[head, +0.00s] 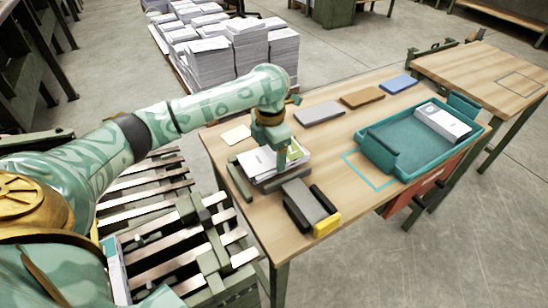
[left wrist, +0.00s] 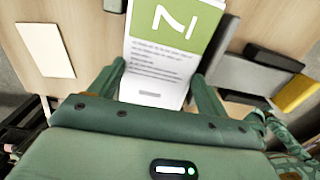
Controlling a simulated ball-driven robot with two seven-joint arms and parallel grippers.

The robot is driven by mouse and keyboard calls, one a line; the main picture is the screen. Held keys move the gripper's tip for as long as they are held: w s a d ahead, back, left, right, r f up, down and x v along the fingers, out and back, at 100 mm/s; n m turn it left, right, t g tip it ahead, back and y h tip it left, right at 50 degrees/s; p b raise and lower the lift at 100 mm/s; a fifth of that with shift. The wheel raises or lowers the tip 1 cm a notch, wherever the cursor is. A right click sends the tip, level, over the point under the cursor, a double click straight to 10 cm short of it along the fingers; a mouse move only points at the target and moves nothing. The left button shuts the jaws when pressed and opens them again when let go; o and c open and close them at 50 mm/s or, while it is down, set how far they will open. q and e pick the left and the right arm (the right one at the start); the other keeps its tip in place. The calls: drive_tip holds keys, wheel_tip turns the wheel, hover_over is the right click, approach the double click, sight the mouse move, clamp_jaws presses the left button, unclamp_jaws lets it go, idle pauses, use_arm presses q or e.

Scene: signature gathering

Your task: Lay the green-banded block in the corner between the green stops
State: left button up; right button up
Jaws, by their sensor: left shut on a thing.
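The green-banded block (left wrist: 158,60) is a white, paper-like block with a broad green band and a white mark, seen in the left wrist view between the two fingers. My left gripper (left wrist: 156,92) is shut on it. In the head view my left gripper (head: 282,158) points down onto white sheets at the table's left part, and hides much of the block. A dark green bar (head: 239,181) lies left of it. The teal tray (head: 408,143) has a raised green piece (head: 380,150) at its left and another (head: 464,105) at its right. I cannot tell which green pieces are the stops.
A white block (head: 443,122) lies in the tray. A teal outline (head: 366,171) marks the tabletop. Grey (head: 320,113), brown (head: 362,97) and blue (head: 399,84) slabs lie along the back. A grey slab with dark sides and a yellow piece (head: 327,223) sits in front.

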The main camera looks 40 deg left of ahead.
sight(271, 156)
use_arm(q)
wheel_tip(271, 156, down, 2)
drive_tip(key=shift+w, duration=0.1)
drive_tip(key=shift+r, duration=0.3)
drive_tip(key=shift+c, duration=0.5)
drive_tip(key=shift+f, duration=0.15)
drive_tip(key=o, duration=1.1)
use_arm(e)
drive_tip(key=shift+s+d+f, duration=0.15)
drive_tip(key=shift+f, duration=0.3)
use_arm(q)
wheel_tip(271, 156, up, 12)
drive_tip(key=p, duration=0.7)
drive_tip(key=shift+r, duration=0.2)
use_arm(e)
drive_tip(key=w+r, duration=0.3)
drive_tip(key=r, duration=0.3)
drive_tip(key=shift+a+t, duration=0.25)
drive_tip(key=shift+t, duration=0.05)
